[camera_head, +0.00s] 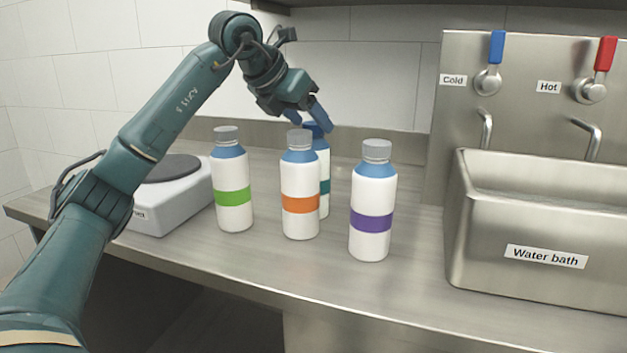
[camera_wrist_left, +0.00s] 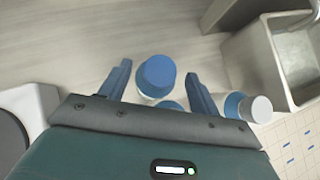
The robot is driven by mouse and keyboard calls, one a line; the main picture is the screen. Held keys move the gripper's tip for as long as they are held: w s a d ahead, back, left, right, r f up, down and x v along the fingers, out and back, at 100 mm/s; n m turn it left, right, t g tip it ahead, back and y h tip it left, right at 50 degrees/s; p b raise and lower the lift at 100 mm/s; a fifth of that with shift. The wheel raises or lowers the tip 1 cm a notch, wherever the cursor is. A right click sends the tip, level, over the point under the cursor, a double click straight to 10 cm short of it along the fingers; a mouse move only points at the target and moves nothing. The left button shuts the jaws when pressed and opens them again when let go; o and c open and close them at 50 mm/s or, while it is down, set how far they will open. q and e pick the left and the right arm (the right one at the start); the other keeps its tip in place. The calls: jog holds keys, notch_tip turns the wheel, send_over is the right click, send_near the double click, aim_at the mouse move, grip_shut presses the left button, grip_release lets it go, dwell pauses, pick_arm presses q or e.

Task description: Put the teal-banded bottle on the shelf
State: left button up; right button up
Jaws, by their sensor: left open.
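The teal-banded bottle (camera_head: 325,170) stands upright on the counter, mostly hidden behind the orange-banded bottle. Its top looks blue. My left gripper (camera_head: 314,120) is open above it, pointing down, with its blue fingers at the bottle's top. In the left wrist view, a blue bottle top (camera_wrist_left: 157,75) lies between the two open fingers (camera_wrist_left: 160,85), with gaps on both sides. A dark edge (camera_head: 480,5) runs along the top of the head view; it may be the shelf, but its upper side is not visible. My right gripper is not in view.
The orange-banded bottle (camera_head: 300,180) stands directly in front, the green-banded bottle (camera_head: 231,175) to the left and the purple-banded bottle (camera_head: 373,190) to the right. A white device with a dark round plate (camera_head: 165,205) is at left. A steel water bath (camera_head: 490,265) is at right.

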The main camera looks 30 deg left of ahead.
pick_arm(q)
jog(key=x, duration=0.2)
jog(key=shift+w+f, duration=0.25)
jog(key=shift+c, duration=0.2)
grip_shut()
jog(key=shift+r, duration=0.1)
dwell(0.3)
